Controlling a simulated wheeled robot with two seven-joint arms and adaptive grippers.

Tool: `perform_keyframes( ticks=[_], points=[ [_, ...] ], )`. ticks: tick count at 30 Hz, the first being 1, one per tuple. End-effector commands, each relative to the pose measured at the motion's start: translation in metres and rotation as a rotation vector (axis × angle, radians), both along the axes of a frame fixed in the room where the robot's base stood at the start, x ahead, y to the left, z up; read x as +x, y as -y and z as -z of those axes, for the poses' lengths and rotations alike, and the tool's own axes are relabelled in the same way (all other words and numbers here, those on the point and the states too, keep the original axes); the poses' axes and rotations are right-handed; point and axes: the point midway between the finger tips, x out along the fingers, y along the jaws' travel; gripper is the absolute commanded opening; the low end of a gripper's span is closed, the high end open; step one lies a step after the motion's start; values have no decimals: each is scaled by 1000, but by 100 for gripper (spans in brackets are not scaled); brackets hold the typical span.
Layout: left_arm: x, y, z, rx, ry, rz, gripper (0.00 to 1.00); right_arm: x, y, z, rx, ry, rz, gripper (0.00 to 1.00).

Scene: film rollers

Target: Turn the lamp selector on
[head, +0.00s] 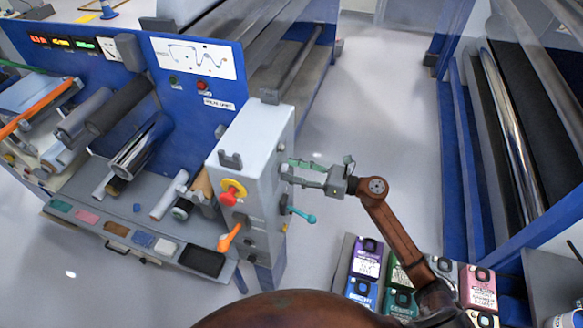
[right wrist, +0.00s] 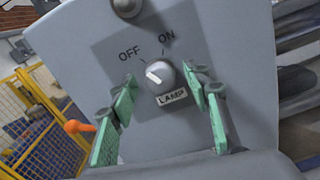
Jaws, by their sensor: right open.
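The lamp selector (right wrist: 160,77) is a round grey knob on a grey panel, above a LAMP label (right wrist: 172,96). The OFF mark (right wrist: 129,53) is at its upper left and the ON mark (right wrist: 166,37) above it. Its white pointer line is turned left, toward the OFF side. My right gripper (right wrist: 160,86) is open, with a green-padded finger on each side of the knob and visible gaps between. In the head view my right gripper (head: 291,172) faces the right side of the grey control box (head: 247,150); the knob is not clear there. My left gripper is not in view.
The box front carries a red button on yellow (head: 230,194) and an orange lever (head: 228,238). A teal-handled lever (head: 302,215) sticks out just below my right gripper. Colored containers (head: 366,258) stand below my right arm. Open floor lies behind the gripper.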

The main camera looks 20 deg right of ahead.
Motion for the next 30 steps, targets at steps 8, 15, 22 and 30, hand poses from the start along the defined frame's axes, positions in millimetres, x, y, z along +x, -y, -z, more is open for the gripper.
perform_keyframes(
  ticks=[8,15,22,30],
  points=[
    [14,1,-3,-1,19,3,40,3,-4,1,0,-1,1,44],
    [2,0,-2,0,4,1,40,3,-4,1,0,-1,1,33],
    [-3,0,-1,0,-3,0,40,3,-4,1,0,-1,2,17],
    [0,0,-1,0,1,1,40,3,-4,1,0,-1,2,2]
  ],
)
